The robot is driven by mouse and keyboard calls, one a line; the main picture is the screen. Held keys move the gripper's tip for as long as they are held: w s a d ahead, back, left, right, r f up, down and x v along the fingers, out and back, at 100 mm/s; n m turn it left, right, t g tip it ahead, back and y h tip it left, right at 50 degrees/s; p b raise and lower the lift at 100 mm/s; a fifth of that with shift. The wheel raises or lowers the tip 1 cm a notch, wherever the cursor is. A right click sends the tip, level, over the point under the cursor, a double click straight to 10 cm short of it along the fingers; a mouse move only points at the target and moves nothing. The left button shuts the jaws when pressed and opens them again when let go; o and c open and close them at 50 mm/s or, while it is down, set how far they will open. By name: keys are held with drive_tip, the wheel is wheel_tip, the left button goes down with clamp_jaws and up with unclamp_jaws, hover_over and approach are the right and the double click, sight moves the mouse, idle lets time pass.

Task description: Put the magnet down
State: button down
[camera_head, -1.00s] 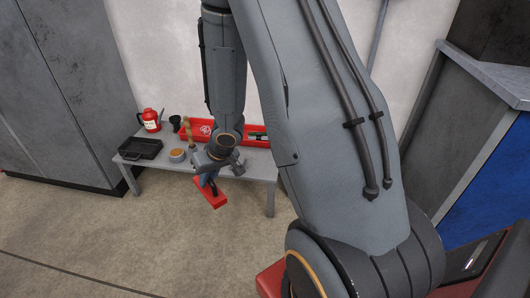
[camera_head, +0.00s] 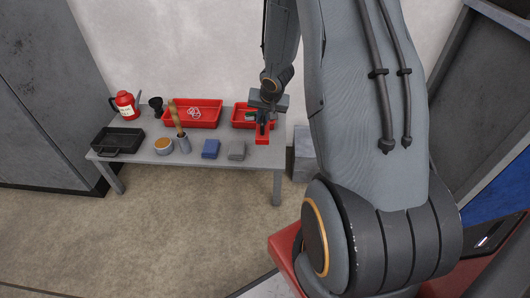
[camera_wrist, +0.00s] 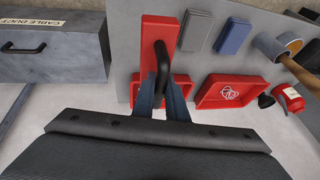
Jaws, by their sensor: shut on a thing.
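The magnet is a red bar with a black handle. In the head view the magnet (camera_head: 262,139) is at the right end of the grey table (camera_head: 225,163), in front of the small red tray (camera_head: 240,118). My gripper (camera_head: 262,117) is shut on its handle from above. In the wrist view the red bar (camera_wrist: 159,28) lies lengthwise beyond the fingers, and the black handle (camera_wrist: 161,62) is between the fingertips of my gripper (camera_wrist: 163,88). I cannot tell whether the bar touches the table top.
Beside the magnet are a grey block (camera_head: 237,150) and a blue block (camera_head: 211,149). Further left are a brush in a holder (camera_head: 184,144), a round tin (camera_head: 163,146), a black tray (camera_head: 118,140) and a red flask (camera_head: 125,105). A larger red tray (camera_head: 194,114) stands behind.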

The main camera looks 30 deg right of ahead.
drive_tip(key=shift+w+d+f, duration=0.1)
drive_tip(key=shift+d+f, duration=0.25)
drive_tip(key=shift+d, duration=0.15)
drive_tip(key=shift+d+f+m+b, duration=0.1)
drive_tip(key=shift+f+m+b, duration=0.25)
drive_tip(key=shift+b, duration=0.2)
wheel_tip(320, 180, down, 9)
drive_tip(key=b, duration=0.8)
drive_tip(key=c, duration=1.8)
unclamp_jaws()
drive_tip(key=shift+f, duration=0.1)
drive_tip(key=shift+o, duration=0.2)
